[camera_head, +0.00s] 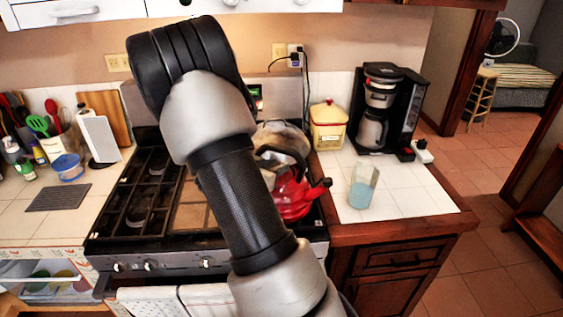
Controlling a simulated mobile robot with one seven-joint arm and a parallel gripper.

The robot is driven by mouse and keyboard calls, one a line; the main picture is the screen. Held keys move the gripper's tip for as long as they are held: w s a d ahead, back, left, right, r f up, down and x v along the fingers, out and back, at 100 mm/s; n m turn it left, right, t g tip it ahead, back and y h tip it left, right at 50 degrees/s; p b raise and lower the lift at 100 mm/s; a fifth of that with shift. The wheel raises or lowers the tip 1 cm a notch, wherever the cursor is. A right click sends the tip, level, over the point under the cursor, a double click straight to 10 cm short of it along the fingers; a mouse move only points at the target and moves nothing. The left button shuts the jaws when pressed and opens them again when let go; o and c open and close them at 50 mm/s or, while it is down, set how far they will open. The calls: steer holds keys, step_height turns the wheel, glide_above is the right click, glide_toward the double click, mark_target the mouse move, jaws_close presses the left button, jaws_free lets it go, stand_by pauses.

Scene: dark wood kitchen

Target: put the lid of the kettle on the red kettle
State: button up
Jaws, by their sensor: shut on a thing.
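The red kettle (294,198) stands on the right side of the stove, with its dark spout toward the right. My arm covers its left part. A dark curved shape (283,155) shows just above it, and I cannot tell whether it is the kettle's handle. I cannot make out the kettle's lid. My arm rises through the middle of the picture and bends at a black joint in front of the back wall.
The stove (135,236) has dark grates at left. A shiny grey thing (281,132) shows behind the kettle. On the right counter are a yellow canister (328,128), a coffee maker (384,108) and a glass (361,188).

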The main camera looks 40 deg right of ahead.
mark_target(279, 163)
steer(key=d, duration=0.1)
steer(key=w+d, duration=0.1)
steer(key=d, duration=0.1)
steer(key=shift+w+f+p, duration=0.1)
steer(key=shift+f+p, duration=0.15)
steer(key=shift+p, duration=0.05)
steer(key=shift+f, duration=0.1)
steer(key=shift+f, duration=0.15)
steer(key=o, duration=1.2)
